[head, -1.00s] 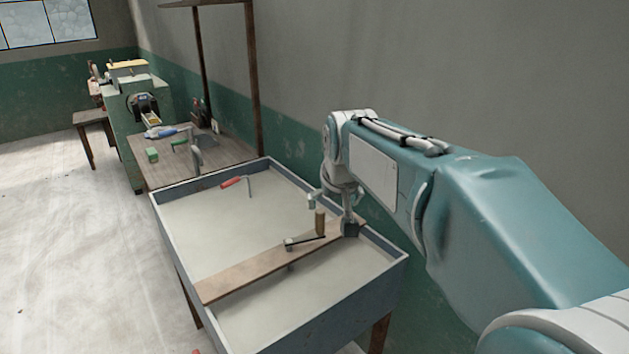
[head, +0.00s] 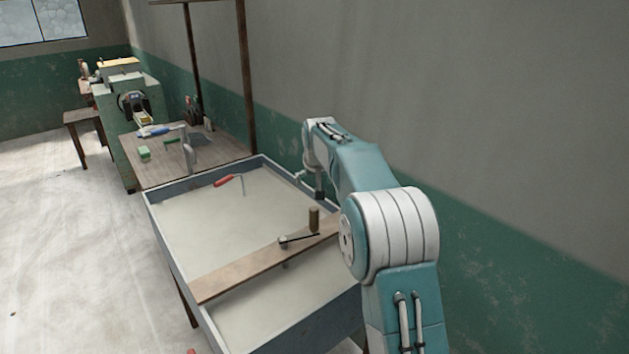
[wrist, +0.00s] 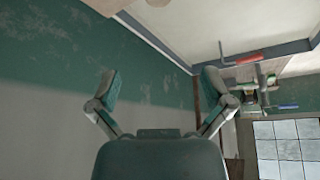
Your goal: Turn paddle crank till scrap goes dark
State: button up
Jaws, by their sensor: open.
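The paddle crank (head: 299,238) sits on a wooden plank (head: 240,273) laid across a grey trough (head: 166,229). It has a dark arm and an upright wooden handle (head: 314,218) at its right end. Pale grey scrap (head: 215,225) fills the trough on both sides of the plank. My gripper (head: 319,194) is beyond the handle, near the trough's far right rim, apart from the crank. In the wrist view my gripper (wrist: 157,85) is open and empty, with the green wall beyond its fingers.
A red-handled tool (head: 228,181) lies at the trough's far end. A wooden bench (head: 215,157) with a green block (head: 144,153) and tools stands behind it. A green machine (head: 125,110) is farther back. The wall is close on the right; open floor lies left.

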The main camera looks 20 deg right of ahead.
aim_at(315, 212)
notch_tip(315, 212, down, 11)
jog(key=shift+f, duration=0.15)
dwell(0.5)
jog(key=shift+c, duration=0.3)
jog(key=c, duration=1)
